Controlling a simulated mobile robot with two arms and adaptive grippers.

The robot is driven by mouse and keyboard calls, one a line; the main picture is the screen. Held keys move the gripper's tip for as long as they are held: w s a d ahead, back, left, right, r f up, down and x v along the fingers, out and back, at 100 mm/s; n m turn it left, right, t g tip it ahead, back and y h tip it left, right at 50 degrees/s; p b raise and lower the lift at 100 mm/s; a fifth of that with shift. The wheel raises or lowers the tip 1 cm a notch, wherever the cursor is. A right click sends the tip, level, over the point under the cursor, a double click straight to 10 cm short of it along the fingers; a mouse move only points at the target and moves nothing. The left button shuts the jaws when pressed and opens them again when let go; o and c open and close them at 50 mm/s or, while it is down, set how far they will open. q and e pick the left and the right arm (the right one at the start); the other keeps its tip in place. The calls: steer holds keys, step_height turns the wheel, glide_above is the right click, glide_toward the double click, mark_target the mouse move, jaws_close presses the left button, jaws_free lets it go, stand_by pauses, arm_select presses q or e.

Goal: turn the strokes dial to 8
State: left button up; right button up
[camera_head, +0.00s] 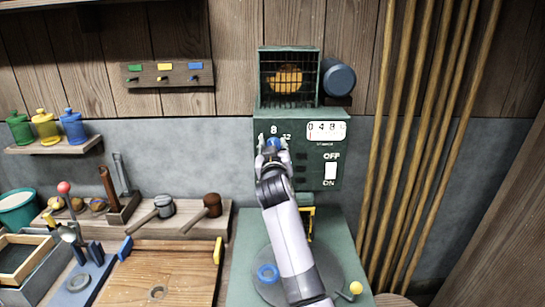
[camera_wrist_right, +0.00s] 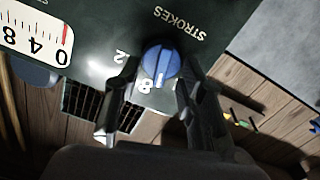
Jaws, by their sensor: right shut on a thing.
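My right gripper (camera_head: 272,144) is shut on the dial, one finger on each side (camera_wrist_right: 157,84). My left gripper is out of view.
A counter window (camera_head: 326,130) and a white OFF/ON switch (camera_head: 330,171) sit right of the dial. A wire cage (camera_head: 289,76) stands on the panel's box. Upright poles (camera_head: 415,130) lean at the right. Mallets (camera_head: 206,208) and a wooden board (camera_head: 172,270) lie left.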

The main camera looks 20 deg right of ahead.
steer(key=shift+d+f+m+b, duration=0.15)
steer(key=shift+m+b, duration=0.5)
steer(key=shift+m, duration=0.55)
steer(key=o, duration=1.1)
step_height(320, 180, up, 10)
steer(key=shift+r, duration=0.1)
